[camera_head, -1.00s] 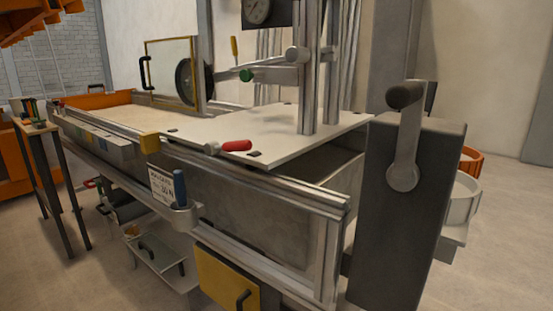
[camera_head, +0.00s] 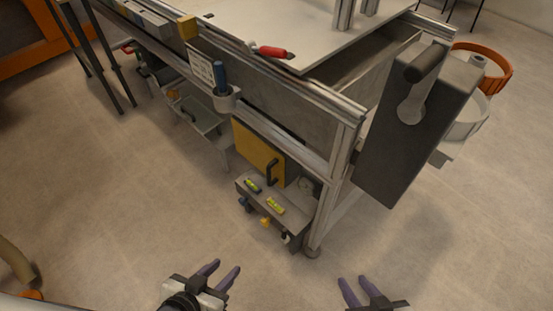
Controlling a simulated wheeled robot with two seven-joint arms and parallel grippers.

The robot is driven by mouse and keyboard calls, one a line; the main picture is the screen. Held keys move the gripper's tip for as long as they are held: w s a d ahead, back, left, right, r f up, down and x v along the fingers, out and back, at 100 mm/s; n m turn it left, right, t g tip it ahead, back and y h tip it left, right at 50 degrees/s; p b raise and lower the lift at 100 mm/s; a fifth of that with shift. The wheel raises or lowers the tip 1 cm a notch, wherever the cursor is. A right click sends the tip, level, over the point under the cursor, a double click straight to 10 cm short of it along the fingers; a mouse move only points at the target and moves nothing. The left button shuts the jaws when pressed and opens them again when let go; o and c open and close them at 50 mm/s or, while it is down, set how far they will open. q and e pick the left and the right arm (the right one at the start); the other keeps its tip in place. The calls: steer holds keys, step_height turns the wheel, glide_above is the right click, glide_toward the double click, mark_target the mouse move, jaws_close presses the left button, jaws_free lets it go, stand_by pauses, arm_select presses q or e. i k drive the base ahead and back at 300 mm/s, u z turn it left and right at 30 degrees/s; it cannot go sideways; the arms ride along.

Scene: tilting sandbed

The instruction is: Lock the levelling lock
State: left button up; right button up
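No part is clearly labelled as the levelling lock. A low grey unit (camera_head: 290,226) under the sandbed frame carries two yellow-green spirit levels (camera_head: 275,205), a round gauge (camera_head: 308,188) and small knobs, including a yellow one (camera_head: 265,221) and a blue one (camera_head: 244,203). A red-handled lever (camera_head: 273,52) lies on the bed's top edge. I cannot tell which part is the lock. My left gripper (camera_head: 222,268) is open and empty, low in the view and short of the unit. My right gripper (camera_head: 354,284) is open and empty, farther right.
A yellow panel with a black handle (camera_head: 259,153) sits above the grey unit. A dark box with a crank (camera_head: 418,120) stands at the bed's right end. A blue-handled tool (camera_head: 220,78) is in a side holder. The floor (camera_head: 430,250) in front is clear.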

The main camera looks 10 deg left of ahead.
mark_target(285, 238)
steer(key=u, duration=0.25)
steer(key=k, duration=1.05)
steer(key=z, duration=0.25)
